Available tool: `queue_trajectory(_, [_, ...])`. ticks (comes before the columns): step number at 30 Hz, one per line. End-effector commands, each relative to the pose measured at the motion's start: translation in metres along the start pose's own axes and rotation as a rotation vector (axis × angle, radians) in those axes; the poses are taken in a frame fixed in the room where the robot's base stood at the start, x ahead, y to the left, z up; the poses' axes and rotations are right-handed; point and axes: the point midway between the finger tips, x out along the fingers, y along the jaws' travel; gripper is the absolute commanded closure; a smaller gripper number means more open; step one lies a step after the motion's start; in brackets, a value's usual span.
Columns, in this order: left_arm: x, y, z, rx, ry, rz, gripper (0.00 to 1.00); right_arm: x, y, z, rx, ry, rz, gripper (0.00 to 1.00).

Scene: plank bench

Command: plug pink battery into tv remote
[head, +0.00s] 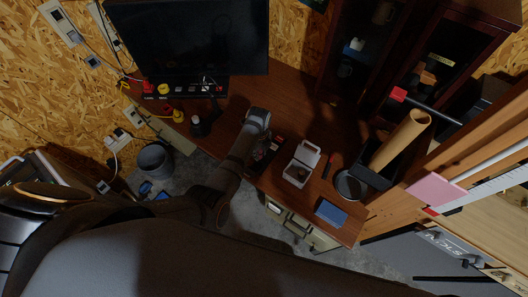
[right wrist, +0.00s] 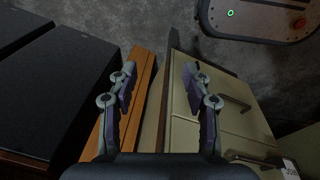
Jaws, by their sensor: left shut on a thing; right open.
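My left gripper (head: 264,148) is over the wooden bench in the head view, left of the white open box. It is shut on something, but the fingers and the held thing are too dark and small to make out. I cannot pick out the pink battery or the tv remote with certainty; a dark patch with red marks lies by the left gripper. My right gripper (right wrist: 161,82) is open in the right wrist view, its two fingers apart with nothing between them. It hangs beside the bench edge, above a beige drawer cabinet.
On the bench (head: 232,104) stand a white open box (head: 300,165), a dark round pan (head: 349,185), a blue box (head: 331,213) and a monitor (head: 190,38). The beige drawer cabinet (right wrist: 205,135) fills the right wrist view's middle. A grey bin (head: 156,160) stands on the floor.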

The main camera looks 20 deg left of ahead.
Motion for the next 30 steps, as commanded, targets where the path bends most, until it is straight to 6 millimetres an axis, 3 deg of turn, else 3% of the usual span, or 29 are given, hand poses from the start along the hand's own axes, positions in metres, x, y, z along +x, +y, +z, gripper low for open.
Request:
queue_trajectory(4, [-0.001,0.000,0.000,0.000,0.000,0.000,1.00,-0.003,-0.027,0.030,0.011,-0.043,-0.032,0.50])
queue_trajectory(8, [-0.001,0.000,0.000,0.000,0.000,-0.001,1.00,-0.005,-0.035,0.047,0.014,-0.069,-0.042,0.50])
queue_trajectory(12, [-0.002,0.000,0.000,0.000,0.000,-0.001,1.00,-0.012,-0.025,0.041,0.009,-0.062,-0.030,0.50])
queue_trajectory(19, [0.031,-0.001,0.000,0.000,0.000,-0.001,1.00,0.015,-0.009,0.015,0.002,-0.015,-0.008,0.50])
queue_trajectory(30, [0.057,-0.001,0.000,-0.001,0.000,-0.002,1.00,0.032,-0.031,0.034,0.012,-0.041,-0.033,0.50])
